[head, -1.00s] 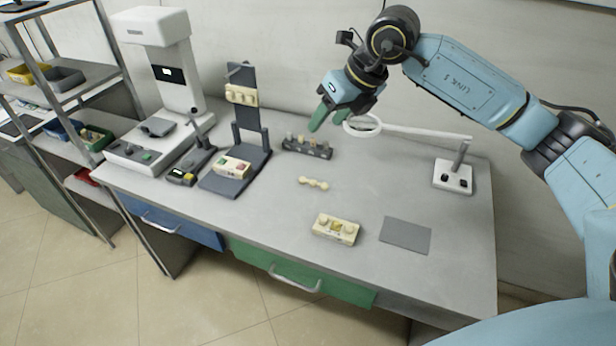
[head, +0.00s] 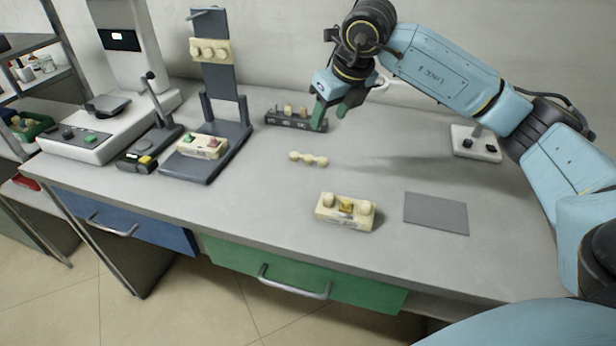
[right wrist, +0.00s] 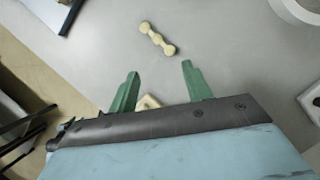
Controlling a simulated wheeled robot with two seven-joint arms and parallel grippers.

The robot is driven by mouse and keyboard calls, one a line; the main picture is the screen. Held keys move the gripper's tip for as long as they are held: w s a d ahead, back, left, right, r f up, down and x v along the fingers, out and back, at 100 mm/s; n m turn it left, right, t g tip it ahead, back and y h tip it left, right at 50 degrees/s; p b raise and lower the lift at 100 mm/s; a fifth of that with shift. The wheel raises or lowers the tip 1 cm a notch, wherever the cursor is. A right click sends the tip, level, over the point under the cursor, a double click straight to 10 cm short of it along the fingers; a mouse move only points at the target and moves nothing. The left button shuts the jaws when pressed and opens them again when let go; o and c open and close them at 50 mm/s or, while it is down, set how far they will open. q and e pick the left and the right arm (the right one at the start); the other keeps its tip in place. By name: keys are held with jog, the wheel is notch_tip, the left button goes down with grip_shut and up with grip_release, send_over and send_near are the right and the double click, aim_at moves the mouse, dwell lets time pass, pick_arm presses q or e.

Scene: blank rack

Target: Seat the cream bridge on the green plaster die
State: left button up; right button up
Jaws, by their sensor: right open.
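The cream bridge (head: 308,158), a row of three joined rounded lobes, lies on the grey bench. It also shows in the right wrist view (right wrist: 157,38), just beyond the fingertips. My right gripper (head: 331,118) has green fingers, is open and empty, and hangs above the bench behind and right of the bridge. In the wrist view its fingers (right wrist: 160,72) are spread apart. My left gripper is out of view.
A cream block with an amber middle (head: 346,212) stands at the front, beside a flat grey mat (head: 436,213). A dark rack with small pegs (head: 290,122) is behind the bridge. The tall dark stand (head: 217,85) rises at left. Bench around the bridge is clear.

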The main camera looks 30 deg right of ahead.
jog(key=f, duration=0.2)
jog(key=b, duration=0.2)
send_near(309, 157)
jog(key=f, duration=0.2)
jog(key=shift+w+d+f, duration=0.25)
jog(key=shift+f, duration=0.1)
jog(key=b+x, duration=0.1)
jog(key=x, duration=0.1)
jog(key=b+x, duration=0.1)
jog(key=x, duration=0.1)
jog(key=shift+w+a+f, duration=0.25)
jog(key=shift+w+f, duration=0.05)
jog(key=shift+w, duration=0.05)
jog(key=shift+w+f, duration=0.2)
jog(key=shift+f, duration=0.25)
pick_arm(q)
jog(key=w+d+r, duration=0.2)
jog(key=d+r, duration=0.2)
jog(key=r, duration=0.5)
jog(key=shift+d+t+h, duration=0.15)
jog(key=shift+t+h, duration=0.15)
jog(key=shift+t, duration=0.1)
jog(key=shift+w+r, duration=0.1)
pick_arm(e)
jog(key=shift+c, duration=0.2)
grip_shut()
jog(key=shift+r, duration=0.15)
